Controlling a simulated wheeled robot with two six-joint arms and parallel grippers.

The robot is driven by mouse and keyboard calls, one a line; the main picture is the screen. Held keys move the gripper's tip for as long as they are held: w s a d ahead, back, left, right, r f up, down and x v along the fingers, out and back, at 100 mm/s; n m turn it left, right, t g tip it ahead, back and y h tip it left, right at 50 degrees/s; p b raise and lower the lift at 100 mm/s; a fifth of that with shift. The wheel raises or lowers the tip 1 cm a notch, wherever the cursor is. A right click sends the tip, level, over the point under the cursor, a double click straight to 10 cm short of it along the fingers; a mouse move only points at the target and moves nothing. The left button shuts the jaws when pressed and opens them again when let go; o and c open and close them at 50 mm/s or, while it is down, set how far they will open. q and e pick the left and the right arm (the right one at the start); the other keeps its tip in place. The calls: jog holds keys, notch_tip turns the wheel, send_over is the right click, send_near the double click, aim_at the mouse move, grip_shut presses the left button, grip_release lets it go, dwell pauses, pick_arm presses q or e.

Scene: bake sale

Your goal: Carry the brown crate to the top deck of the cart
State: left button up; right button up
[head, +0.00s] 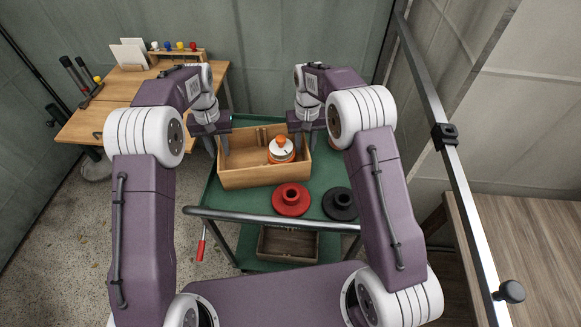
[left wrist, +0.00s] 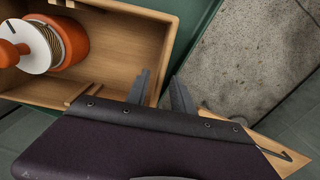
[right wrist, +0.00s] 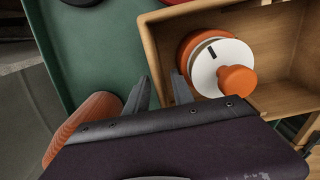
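A dark brown crate (head: 289,246) sits on the cart's lower deck (head: 254,264), below the front rail; it looks empty. On the green top deck (head: 240,205) stands a light tan wooden crate (head: 245,178) holding an orange-and-white spool (head: 281,151). My left gripper (head: 215,143) is open at the tan crate's left end; in the left wrist view its fingers (left wrist: 160,92) straddle the end wall. My right gripper (head: 307,138) is open at the right end; in the right wrist view its fingers (right wrist: 158,92) straddle that wall, gaps visible.
A red spool (head: 291,198) and a black spool (head: 340,203) lie on the top deck in front of the tan crate. A wooden bench (head: 120,100) with tools stands back left. A red-handled thing (head: 201,248) hangs at the cart's left. A metal rail (head: 450,160) runs along the right.

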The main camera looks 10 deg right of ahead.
pick_arm(q)
notch_tip(320, 180, up, 12)
jog(key=shift+f, duration=0.2)
pick_arm(e)
notch_tip(320, 180, up, 12)
dwell(0.3)
jog(key=shift+a, duration=0.1)
dwell(0.3)
